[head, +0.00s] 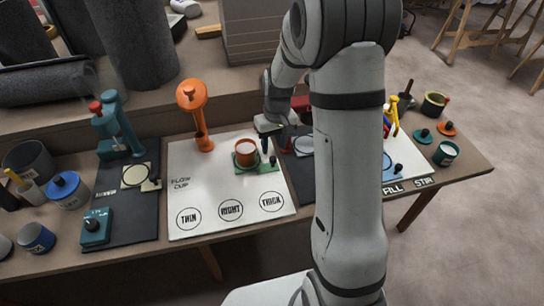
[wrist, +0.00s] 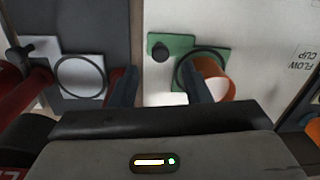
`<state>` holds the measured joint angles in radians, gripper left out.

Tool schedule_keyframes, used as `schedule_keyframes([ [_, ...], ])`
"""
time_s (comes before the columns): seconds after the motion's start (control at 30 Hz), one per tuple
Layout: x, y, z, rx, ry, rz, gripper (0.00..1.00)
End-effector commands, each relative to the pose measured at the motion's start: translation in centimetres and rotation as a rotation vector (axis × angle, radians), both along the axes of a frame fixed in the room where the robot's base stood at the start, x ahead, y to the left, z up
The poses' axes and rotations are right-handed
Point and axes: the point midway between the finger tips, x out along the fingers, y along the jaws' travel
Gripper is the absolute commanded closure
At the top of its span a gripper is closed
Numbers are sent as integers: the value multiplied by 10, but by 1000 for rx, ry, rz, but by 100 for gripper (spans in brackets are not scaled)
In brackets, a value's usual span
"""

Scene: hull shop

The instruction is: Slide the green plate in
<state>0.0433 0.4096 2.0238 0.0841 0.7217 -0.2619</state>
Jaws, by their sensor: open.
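The green plate (head: 262,168) lies on the white board marked FLOW CUP (head: 200,180). It has a black knob at its right end. An orange-red cup (head: 245,151) stands on its left part, at a dark ring. In the wrist view, the green plate (wrist: 180,43), its knob (wrist: 160,52) and the cup (wrist: 217,86) show just beyond the fingers. My gripper (head: 268,140) is open and empty, above and close to the knob end. In the wrist view, its fingers (wrist: 160,92) stand apart, the right one overlapping the plate's edge and ring.
An orange stand (head: 194,105) rises behind the cup to the left. A teal press (head: 116,125) stands on a dark mat further left. Right of the board, a dark mat holds a white plate (wrist: 80,76) with a ring.

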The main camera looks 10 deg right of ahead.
Motion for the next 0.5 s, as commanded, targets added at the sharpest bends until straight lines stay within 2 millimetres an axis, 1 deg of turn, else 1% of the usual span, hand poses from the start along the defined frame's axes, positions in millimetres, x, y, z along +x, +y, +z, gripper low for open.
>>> schedule_keyframes([
  [0.03, -1, 1, -13, 0, 4, 0, 57],
  [0.1, -1, 1, -24, 0, 3, 0, 57],
  [0.2, -1, 2, -37, 0, 1, 1, 57],
  [0.33, -1, 3, -47, 0, 0, 1, 57],
  [0.5, 0, 3, -51, 0, -1, 1, 57],
])
